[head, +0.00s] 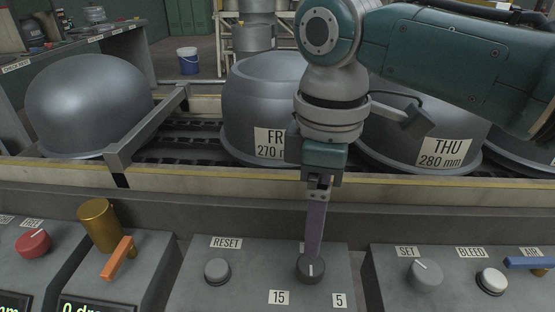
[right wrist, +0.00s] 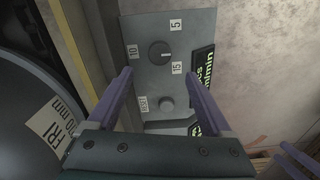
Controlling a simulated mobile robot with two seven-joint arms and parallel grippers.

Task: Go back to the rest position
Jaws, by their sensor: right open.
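My right gripper (head: 314,252) comes down over the dark knob (head: 311,270) on the middle console panel. In the right wrist view, its two purple fingers (right wrist: 160,76) are spread apart with nothing between them, and the knob (right wrist: 160,53) shows beyond the tips. I cannot tell how far above the knob they are. The knob has a white line and labels 5, 10 and 15 around it. Purple finger-like parts at the lower right of the right wrist view look like my left gripper (right wrist: 300,160); its opening is unclear.
A grey RESET knob (head: 217,271) is left of the dark knob. An orange lever (head: 117,259), red knob (head: 33,242), SET knob (head: 425,275) and white BLEED button (head: 492,281) line the console. Behind a rail (head: 200,178) stand large grey shells (head: 88,105), two labelled FRI and THU.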

